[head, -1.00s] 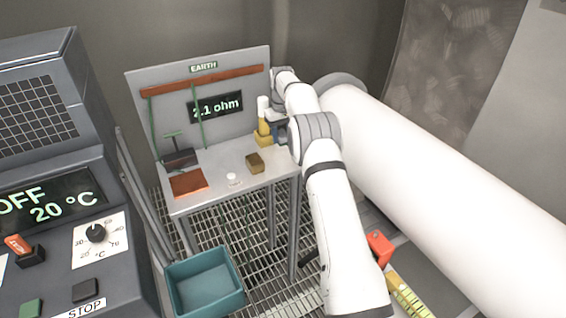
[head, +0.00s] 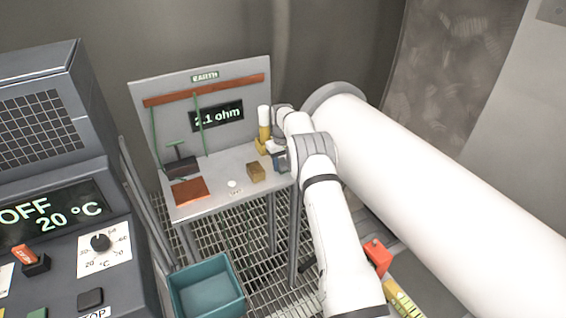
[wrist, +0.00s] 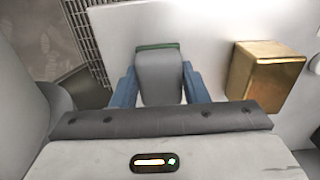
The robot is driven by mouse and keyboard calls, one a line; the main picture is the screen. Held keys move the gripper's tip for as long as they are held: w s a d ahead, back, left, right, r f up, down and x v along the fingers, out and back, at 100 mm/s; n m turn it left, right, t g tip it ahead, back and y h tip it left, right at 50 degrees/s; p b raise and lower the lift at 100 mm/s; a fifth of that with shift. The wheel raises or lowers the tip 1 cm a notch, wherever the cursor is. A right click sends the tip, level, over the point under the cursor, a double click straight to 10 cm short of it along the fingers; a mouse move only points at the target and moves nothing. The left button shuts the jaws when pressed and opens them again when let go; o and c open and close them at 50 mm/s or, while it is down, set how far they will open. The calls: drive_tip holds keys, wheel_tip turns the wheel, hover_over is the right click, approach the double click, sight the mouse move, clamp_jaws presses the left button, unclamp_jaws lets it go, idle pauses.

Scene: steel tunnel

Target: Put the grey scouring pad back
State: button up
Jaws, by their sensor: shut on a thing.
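The grey scouring pad (wrist: 160,77) is between the blue fingers of my gripper (wrist: 160,90) in the wrist view, with a green strip along its far edge. My gripper is shut on it. In the head view my gripper (head: 279,156) is over the right end of the steel bench (head: 213,203), to the right of a brass block (head: 256,173). The pad cannot be made out there. The brass block also shows in the wrist view (wrist: 262,75), right of the pad and apart from it. I cannot tell whether the pad touches the bench.
A yellow holder with a white-topped cylinder (head: 264,118) stands close behind my gripper. A copper plate (head: 190,190), a white disc (head: 232,183) and a dark clamp box (head: 182,167) are on the bench. A teal bin (head: 207,290) stands below. A large white pipe (head: 430,170) runs along the right.

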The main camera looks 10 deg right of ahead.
sight(282, 162)
drive_tip(key=shift+f, duration=0.15)
drive_tip(key=o, duration=1)
drive_tip(key=s+r+b, duration=0.1)
drive_tip(key=s+r, duration=0.3)
drive_tip(key=r, duration=0.8)
drive_tip(key=s+r+b, duration=0.1)
drive_tip(key=s+r, duration=0.2)
drive_tip(key=r, duration=0.8)
drive_tip(key=s+r+m+t, duration=0.2)
drive_tip(key=s+r, duration=0.6)
drive_tip(key=s, duration=0.5)
drive_tip(key=s+f, duration=0.3)
drive_tip(key=s, duration=1.2)
drive_tip(key=s+f+m+t, duration=0.1)
drive_tip(key=s+f, duration=0.2)
drive_tip(key=s, duration=1.2)
drive_tip(key=shift+s+d+m, duration=0.15)
drive_tip(key=shift+s+m, duration=0.15)
drive_tip(key=shift+s, duration=0.05)
